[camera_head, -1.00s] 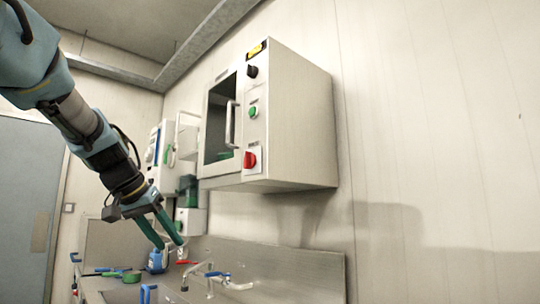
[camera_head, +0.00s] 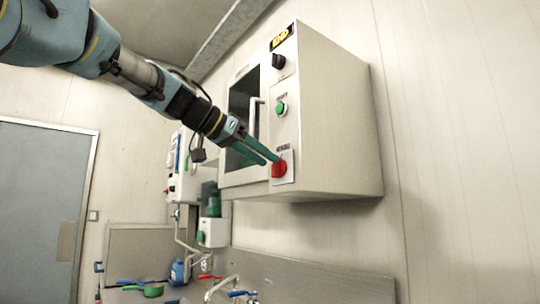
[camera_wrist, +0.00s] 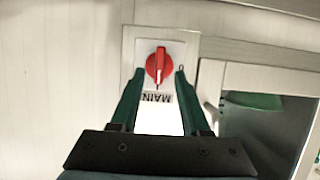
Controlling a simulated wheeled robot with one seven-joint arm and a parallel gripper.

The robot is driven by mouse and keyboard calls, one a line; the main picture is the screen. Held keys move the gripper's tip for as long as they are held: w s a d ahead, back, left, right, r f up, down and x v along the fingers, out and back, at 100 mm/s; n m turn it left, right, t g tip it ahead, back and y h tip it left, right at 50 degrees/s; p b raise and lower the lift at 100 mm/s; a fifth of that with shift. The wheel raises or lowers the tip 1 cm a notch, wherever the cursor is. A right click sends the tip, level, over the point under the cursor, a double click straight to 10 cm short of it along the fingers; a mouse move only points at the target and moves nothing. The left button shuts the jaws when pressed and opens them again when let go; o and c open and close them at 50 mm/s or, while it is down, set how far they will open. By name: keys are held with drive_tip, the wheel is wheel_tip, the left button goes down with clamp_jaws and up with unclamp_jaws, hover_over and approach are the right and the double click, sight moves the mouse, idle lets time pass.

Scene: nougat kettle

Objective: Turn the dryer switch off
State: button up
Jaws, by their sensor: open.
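The dryer (camera_head: 335,110) is a pale metal box on the wall with a dark glass door at its left. Its red rotary switch (camera_head: 279,168) sits low on the front panel. The switch also shows in the wrist view (camera_wrist: 159,66), on a white plate marked MAIN, which appears upside down. My gripper (camera_head: 272,160) has green fingers. They are open and reach to the switch from the left. In the wrist view the fingertips (camera_wrist: 160,72) lie on either side of the red knob, with a gap showing on both sides. I cannot tell whether they touch it.
A black knob (camera_head: 278,61) and a green button (camera_head: 281,108) sit above the switch on the panel. The door handle (camera_head: 254,117) stands out close to my gripper. Below are a sink counter with taps (camera_head: 222,288) and a blue bottle (camera_head: 178,272).

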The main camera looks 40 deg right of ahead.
sight(276, 167)
drive_tip(key=shift+p+x, duration=0.35)
drive_tip(key=shift+x, duration=1)
drive_tip(key=shift+s, duration=0.1)
drive_tip(key=shift+c, duration=0.3)
clamp_jaws()
